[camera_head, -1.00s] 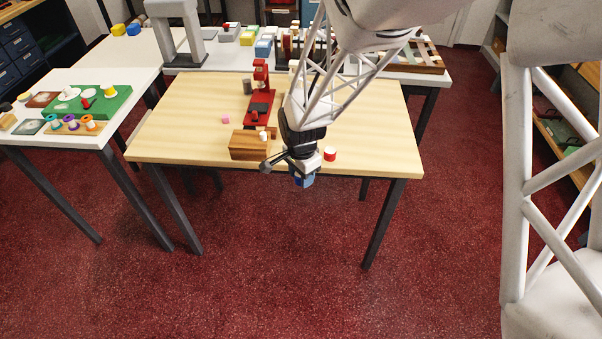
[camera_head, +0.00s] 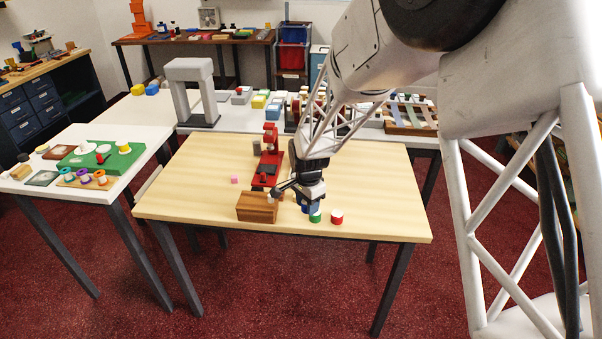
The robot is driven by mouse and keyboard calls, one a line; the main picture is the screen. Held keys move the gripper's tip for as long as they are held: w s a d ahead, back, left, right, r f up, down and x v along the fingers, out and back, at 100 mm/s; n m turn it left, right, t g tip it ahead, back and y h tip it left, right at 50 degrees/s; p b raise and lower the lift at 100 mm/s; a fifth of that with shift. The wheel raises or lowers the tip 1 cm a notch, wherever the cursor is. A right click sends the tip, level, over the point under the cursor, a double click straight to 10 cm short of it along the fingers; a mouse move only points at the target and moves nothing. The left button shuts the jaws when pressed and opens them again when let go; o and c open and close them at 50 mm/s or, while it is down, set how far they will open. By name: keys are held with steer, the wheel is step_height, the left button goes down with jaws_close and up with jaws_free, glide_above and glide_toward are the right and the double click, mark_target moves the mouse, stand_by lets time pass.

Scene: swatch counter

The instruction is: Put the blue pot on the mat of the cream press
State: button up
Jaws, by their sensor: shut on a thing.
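My gripper (camera_head: 307,201) is shut on the blue pot (camera_head: 309,209), near the front edge of the wooden table. Most of the pot is hidden by the fingers. I cannot tell whether its base touches the table. A red press (camera_head: 270,143) with a dark mat (camera_head: 267,170) stands further back, left of my gripper. I cannot clearly make out a cream press; my arm covers part of the table behind the gripper.
A green pot (camera_head: 316,216) and a red pot with a white top (camera_head: 337,217) stand close beside my gripper. A brown wooden block (camera_head: 256,208) is to the left. A small pink cube (camera_head: 234,180) lies further left. The table's right side is clear.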

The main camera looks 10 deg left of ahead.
steer(key=w+r, duration=0.1)
steer(key=w, duration=0.8)
steer(key=shift+w, duration=0.25)
steer(key=shift+r, duration=0.1)
steer(key=w+a, duration=0.1)
steer(key=w, duration=0.4)
steer(key=w+a+f, duration=0.1)
steer(key=w+a, duration=0.1)
steer(key=w, duration=0.3)
steer(key=w+a, duration=0.2)
steer(key=w, duration=0.3)
steer(key=shift+w+f, duration=0.1)
steer(key=shift+f, duration=0.15)
steer(key=shift+f, duration=0.15)
steer(key=shift+f, duration=1.6)
steer(key=shift+f, duration=0.15)
steer(key=o, duration=1)
